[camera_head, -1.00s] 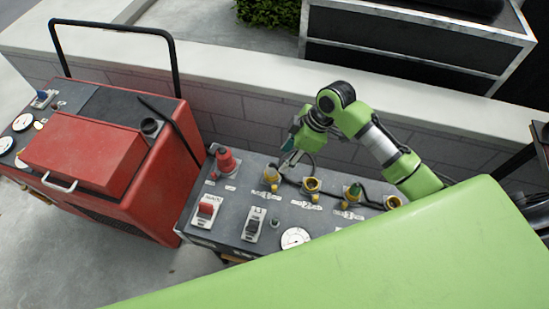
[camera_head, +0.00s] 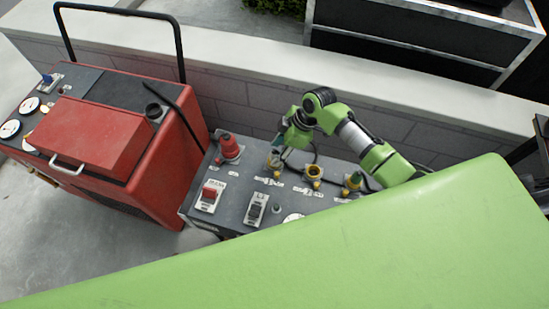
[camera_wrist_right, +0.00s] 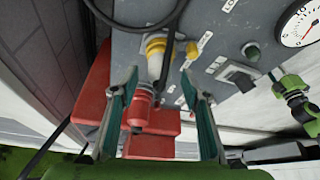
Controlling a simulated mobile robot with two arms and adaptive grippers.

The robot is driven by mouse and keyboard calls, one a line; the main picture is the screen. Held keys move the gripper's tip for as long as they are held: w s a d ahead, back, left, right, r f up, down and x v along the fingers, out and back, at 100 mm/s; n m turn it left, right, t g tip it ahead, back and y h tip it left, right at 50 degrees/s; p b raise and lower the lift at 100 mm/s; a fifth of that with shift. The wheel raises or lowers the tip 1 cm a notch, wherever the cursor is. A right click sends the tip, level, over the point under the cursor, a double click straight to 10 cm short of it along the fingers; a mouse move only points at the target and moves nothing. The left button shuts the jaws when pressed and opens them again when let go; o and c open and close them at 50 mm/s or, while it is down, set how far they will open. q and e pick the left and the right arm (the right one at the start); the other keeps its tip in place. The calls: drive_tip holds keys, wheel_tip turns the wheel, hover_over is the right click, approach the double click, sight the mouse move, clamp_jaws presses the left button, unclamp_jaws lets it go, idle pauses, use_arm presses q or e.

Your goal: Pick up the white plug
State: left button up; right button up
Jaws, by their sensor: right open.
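The white plug (camera_head: 274,161) stands in a yellow socket at the back of the grey panel box (camera_head: 235,200). In the right wrist view the white plug (camera_wrist_right: 156,66) has a pale body below the yellow ring and a black cable near it. My right gripper (camera_head: 279,146) is at the white plug in the head view. In the right wrist view my right gripper (camera_wrist_right: 160,76) is open, with one teal finger on each side of the plug's end. I cannot tell whether a finger touches it.
A red plug (camera_head: 229,149) stands to the left on the box, and shows between the fingers in the wrist view (camera_wrist_right: 139,108). Yellow sockets (camera_head: 314,174) are to the right. A red machine (camera_head: 95,140) stands at left, and a low wall (camera_head: 240,107) runs behind.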

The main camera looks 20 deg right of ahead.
drive_tip(key=shift+x, duration=1.4)
clamp_jaws()
drive_tip(key=shift+r, duration=0.15)
